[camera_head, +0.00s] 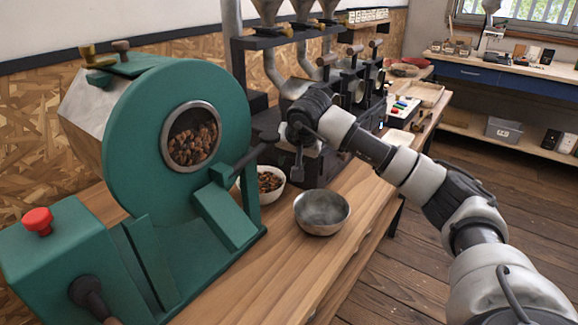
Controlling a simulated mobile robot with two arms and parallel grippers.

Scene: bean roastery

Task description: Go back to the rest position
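My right arm comes in from the lower right. My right gripper (297,168) points down above the wooden counter, between the green roaster and the row of dark machines. Its fingers look dark and narrow from this side, and I cannot tell whether they are apart. I see nothing hanging from it. My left gripper is not in view.
The green roaster (125,150) with beans behind its round window fills the left. A white bowl of beans (268,185) and an empty metal bowl (322,212) stand on the counter (255,285). Dark machines (350,85) stand behind. Open floor (400,290) lies right.

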